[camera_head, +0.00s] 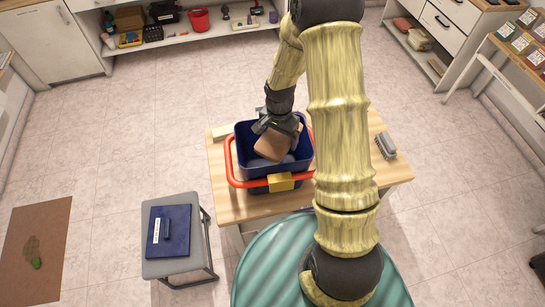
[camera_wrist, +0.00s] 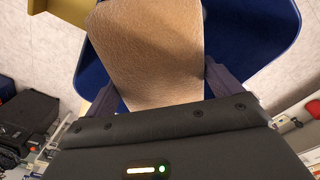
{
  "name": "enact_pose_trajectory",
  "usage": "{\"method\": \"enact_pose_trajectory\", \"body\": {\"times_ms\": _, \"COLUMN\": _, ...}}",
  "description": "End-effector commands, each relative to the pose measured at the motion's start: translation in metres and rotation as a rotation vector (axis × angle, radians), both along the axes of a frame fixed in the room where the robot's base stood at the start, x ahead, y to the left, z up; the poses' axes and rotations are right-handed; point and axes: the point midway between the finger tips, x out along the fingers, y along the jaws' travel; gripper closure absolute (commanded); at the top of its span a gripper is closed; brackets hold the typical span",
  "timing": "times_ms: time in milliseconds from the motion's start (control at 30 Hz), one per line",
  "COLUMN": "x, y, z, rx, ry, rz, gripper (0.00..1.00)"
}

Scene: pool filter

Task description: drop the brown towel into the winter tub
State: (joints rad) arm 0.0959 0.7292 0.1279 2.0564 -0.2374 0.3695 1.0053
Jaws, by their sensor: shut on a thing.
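A brown towel (camera_head: 271,146) is held in my gripper (camera_head: 277,125), which is shut on it. In the wrist view the towel (camera_wrist: 150,55) fills the space between the two fingers (camera_wrist: 168,85) and hangs away from them. A blue tub (camera_head: 243,134) with a red handle and a yellow grip stands on a wooden table. The towel is over the tub's opening, and its lower part appears to be inside the rim. I cannot tell whether it touches the tub's contents. The tub's blue wall (camera_wrist: 258,40) also shows in the wrist view. A grey-blue item lies in the tub, partly hidden.
The wooden table (camera_head: 228,205) has a grey brush (camera_head: 386,146) at its right. A grey stool (camera_head: 155,266) with a blue lid-like panel (camera_head: 169,231) stands left of the table. A brown mat (camera_head: 35,270) lies at the far left. Floor between is clear.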

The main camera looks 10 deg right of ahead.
Motion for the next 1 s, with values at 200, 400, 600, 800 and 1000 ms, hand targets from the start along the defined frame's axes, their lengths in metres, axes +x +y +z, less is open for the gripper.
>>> {"method": "enact_pose_trajectory", "body": {"times_ms": 200, "x": 0.0, "y": -0.001, "z": 0.001, "rx": 0.0, "ry": 0.0, "rz": -0.002, "gripper": 0.06}}
{"method": "enact_pose_trajectory", "body": {"times_ms": 400, "x": 0.0, "y": -0.003, "z": 0.0, "rx": 0.0, "ry": 0.0, "rz": -0.006, "gripper": 0.0}}
{"method": "enact_pose_trajectory", "body": {"times_ms": 600, "x": 0.0, "y": -0.004, "z": 0.006, "rx": -0.001, "ry": -0.001, "rz": -0.006, "gripper": 0.0}}
{"method": "enact_pose_trajectory", "body": {"times_ms": 800, "x": 0.001, "y": -0.003, "z": 0.029, "rx": 0.0, "ry": -0.004, "rz": -0.006, "gripper": 0.0}}
{"method": "enact_pose_trajectory", "body": {"times_ms": 1000, "x": 0.001, "y": -0.003, "z": 0.064, "rx": 0.0, "ry": -0.006, "rz": -0.005, "gripper": 0.0}}
